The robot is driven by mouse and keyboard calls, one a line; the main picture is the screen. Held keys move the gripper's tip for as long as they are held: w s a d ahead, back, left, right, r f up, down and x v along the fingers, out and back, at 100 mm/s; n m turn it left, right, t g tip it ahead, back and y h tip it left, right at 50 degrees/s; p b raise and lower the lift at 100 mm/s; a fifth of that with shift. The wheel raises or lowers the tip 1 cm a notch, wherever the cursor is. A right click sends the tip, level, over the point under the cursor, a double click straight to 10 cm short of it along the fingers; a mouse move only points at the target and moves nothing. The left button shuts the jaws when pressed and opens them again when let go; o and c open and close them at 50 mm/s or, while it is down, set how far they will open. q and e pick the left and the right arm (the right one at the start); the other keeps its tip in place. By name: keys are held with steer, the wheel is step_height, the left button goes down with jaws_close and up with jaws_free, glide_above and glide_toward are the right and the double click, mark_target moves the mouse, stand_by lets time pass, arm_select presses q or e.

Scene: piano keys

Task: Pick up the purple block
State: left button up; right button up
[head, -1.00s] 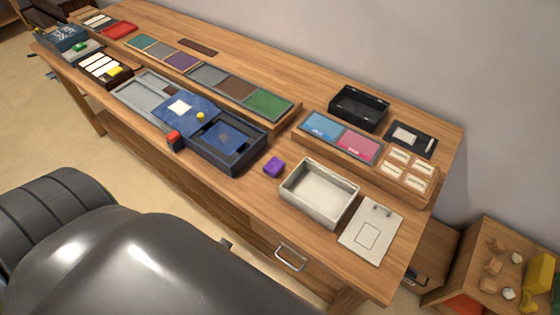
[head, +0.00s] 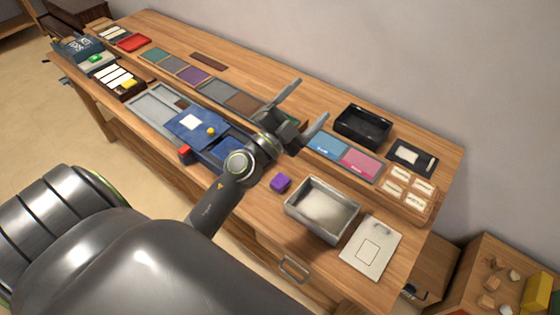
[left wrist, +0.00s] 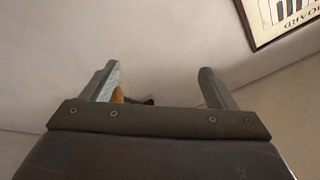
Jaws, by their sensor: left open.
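The purple block (head: 280,183) sits on the wooden table top, between the dark blue box and the pale metal tray. My left gripper (head: 308,108) is open and empty, raised above the table and beyond the block, with its fingers pointing up and to the right, toward the wall. In the left wrist view the two spread fingers (left wrist: 160,88) face a plain wall, and the block does not show there. My right gripper is in neither view.
The pale tray (head: 348,214) stands just right of the block, with a white plate (head: 372,247) beside it. The dark blue box (head: 226,151) is to the left, partly behind my arm. A black tray (head: 363,124) stands farther back. Bare wood surrounds the block.

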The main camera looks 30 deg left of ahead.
arm_select(q)
steer(key=w+d+f+m+g+h, duration=0.3)
steer(key=d+f+m+g+h, duration=0.1)
steer(key=d+m+g+h, duration=0.35)
steer(key=n+g+y, duration=0.1)
steer(key=g+y, duration=1.2)
steer(key=g, duration=0.1)
glide_above(280, 180)
steer(key=d, duration=0.1)
step_height(280, 180, down, 14)
step_height(280, 180, down, 12)
steer(key=b, duration=1.2)
steer(key=shift+w+d, duration=0.1)
steer(key=f, duration=0.2)
steer(key=a+f+p, duration=0.1)
steer(key=f, duration=0.1)
steer(key=shift+s+f, duration=0.2)
steer(key=shift+f, duration=0.35)
steer(key=c, duration=1.1)
